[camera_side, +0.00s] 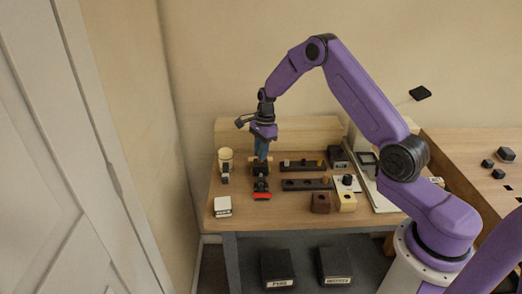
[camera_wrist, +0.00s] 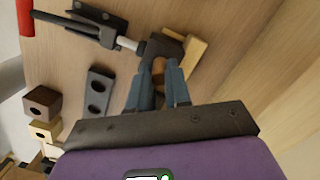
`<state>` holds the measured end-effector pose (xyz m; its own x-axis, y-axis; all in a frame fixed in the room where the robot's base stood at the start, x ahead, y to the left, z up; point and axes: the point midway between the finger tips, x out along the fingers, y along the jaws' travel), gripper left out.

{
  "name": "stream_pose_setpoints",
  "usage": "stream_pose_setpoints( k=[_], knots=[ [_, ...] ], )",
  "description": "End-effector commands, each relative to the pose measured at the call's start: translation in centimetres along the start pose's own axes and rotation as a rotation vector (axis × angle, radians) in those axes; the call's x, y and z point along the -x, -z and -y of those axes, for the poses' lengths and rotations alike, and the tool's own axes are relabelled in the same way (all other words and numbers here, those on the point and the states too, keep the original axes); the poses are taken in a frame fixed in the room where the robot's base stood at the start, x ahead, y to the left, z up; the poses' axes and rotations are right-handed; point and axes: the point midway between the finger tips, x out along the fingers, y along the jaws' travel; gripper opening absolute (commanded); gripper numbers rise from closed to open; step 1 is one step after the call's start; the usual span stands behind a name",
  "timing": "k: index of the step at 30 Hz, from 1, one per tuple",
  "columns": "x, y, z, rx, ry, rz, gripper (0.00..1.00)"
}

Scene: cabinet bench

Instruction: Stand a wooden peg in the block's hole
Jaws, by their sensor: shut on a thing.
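My gripper (camera_side: 261,156) points down over the left part of the bench. In the wrist view its blue fingers (camera_wrist: 159,84) are closed on a brown wooden peg (camera_wrist: 158,68). The peg's lower end is hidden, and I cannot tell whether it touches anything below. Two blocks with a hole in the top stand near the front edge: a dark brown block (camera_side: 321,203) and a pale block (camera_side: 346,203). The wrist view shows the dark block (camera_wrist: 42,102) and pale block (camera_wrist: 44,130) at left, apart from my gripper.
A clamp with a red handle (camera_side: 261,195) lies in front of my gripper, its end (camera_wrist: 165,45) close by the fingers beside a pale wooden piece (camera_wrist: 194,58). Dark racks (camera_side: 301,165) (camera_side: 304,184) stand to the right. A cream cup (camera_side: 225,155) and white box (camera_side: 222,207) are left.

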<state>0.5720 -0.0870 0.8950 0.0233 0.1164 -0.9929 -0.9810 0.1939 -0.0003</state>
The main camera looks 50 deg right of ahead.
Motion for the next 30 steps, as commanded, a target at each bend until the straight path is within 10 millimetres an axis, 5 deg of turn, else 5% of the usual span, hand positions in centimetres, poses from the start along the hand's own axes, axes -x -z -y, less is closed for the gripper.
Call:
stream_pose_setpoints(
  k=[30],
  knots=[
    [-0.81, 0.10, -0.01, 0.000, 0.000, 0.000, 0.00]
  ],
)
